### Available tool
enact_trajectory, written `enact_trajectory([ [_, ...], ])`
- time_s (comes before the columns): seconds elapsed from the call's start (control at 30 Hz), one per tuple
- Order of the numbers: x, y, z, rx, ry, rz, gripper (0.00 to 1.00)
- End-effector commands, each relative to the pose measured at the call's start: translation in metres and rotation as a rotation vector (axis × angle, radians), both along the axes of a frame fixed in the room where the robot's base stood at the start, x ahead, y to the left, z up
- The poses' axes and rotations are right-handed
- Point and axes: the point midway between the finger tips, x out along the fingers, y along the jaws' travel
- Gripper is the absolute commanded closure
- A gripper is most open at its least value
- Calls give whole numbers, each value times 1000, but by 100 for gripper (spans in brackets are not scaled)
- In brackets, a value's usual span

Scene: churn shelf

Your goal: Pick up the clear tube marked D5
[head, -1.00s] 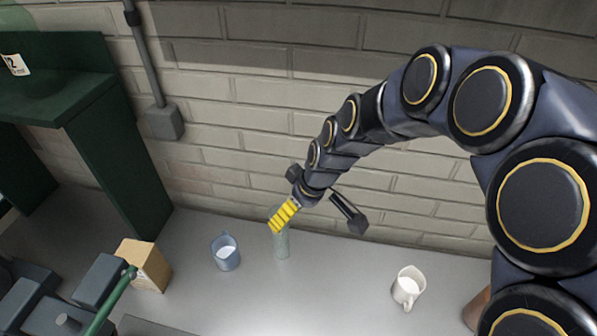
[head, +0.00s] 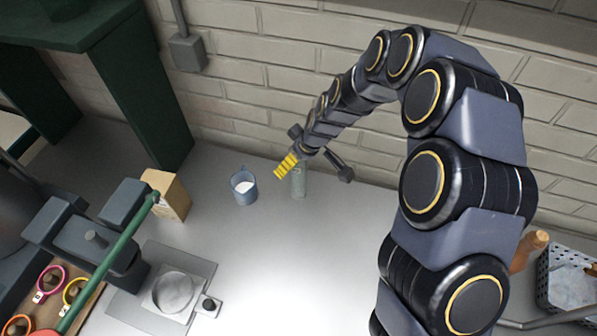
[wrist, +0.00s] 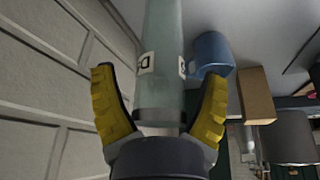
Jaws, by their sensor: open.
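The clear tube (head: 299,181) stands upright on the grey counter near the brick wall. In the wrist view the tube (wrist: 160,35) fills the upper middle, with a white label showing what looks like a D; the rest of the marking is not readable. My gripper (head: 291,164) is at the tube's upper part in the head view. In the wrist view my gripper (wrist: 160,76) is open, with one yellow finger on each side of the tube and visible gaps between.
A blue mug (head: 243,187) stands just left of the tube, and it also shows in the wrist view (wrist: 211,53). A cardboard box (head: 168,195) is further left. The counter's middle is clear.

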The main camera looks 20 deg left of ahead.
Motion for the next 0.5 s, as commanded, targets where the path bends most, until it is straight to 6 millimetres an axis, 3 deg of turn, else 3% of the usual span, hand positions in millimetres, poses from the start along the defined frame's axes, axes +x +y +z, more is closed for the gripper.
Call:
enact_trajectory([
  [0.17, 0, 0, 0, 1, 0, 0, 26],
  [0.33, 0, 0, 0, 1, 0, 0, 92],
  [0.5, 0, 0, 0, 0, 0, 0, 93],
])
